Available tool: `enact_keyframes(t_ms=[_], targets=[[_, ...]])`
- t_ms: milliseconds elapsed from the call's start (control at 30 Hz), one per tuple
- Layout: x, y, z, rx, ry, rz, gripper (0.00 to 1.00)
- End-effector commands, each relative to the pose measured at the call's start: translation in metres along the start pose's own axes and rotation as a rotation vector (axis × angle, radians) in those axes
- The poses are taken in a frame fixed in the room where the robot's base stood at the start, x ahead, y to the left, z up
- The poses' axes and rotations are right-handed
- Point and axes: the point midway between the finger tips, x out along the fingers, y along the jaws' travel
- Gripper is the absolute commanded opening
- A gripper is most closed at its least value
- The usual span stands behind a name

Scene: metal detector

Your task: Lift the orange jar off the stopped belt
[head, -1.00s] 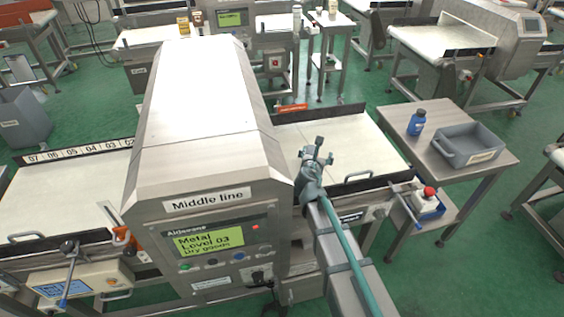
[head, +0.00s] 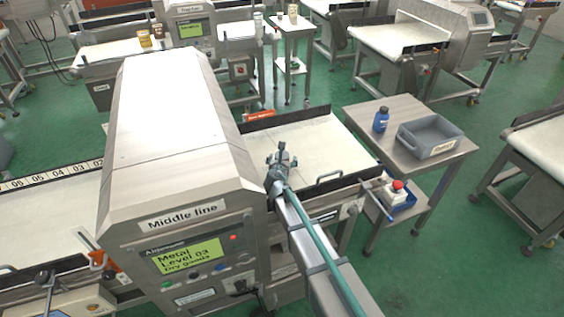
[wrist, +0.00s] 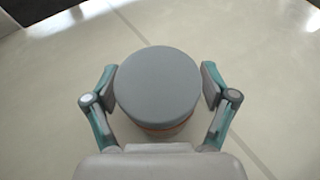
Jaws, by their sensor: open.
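A jar (wrist: 158,88) with a round grey lid stands on the pale belt (wrist: 45,110) in the wrist view. Only a thin orange-brown rim of its body shows below the lid. My gripper (wrist: 160,85) is open, with one finger on each side of the lid and narrow gaps showing. In the head view my gripper (head: 281,156) is over the near left part of the outfeed belt (head: 318,140), beside the Middle line metal detector (head: 180,150). The jar is hidden there behind my gripper and arm.
Right of the belt stands a steel table (head: 385,115) with a blue bottle (head: 381,120) and a grey bin (head: 430,136). A dark guard (head: 285,118) runs along the belt's far side. The belt's right part is clear.

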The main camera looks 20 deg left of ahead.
Motion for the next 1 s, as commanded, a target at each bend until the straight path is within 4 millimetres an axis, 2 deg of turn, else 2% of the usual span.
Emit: enact_keyframes(t_ms=[267,667,1000], targets=[[0.0039,-0.0005,-0.0003,0.000,0.000,0.000,0.82],[0.0037,-0.0005,-0.0001,0.000,0.000,0.000,0.16],[0.0025,-0.0004,0.0026,0.001,-0.001,0.000,0.16]])
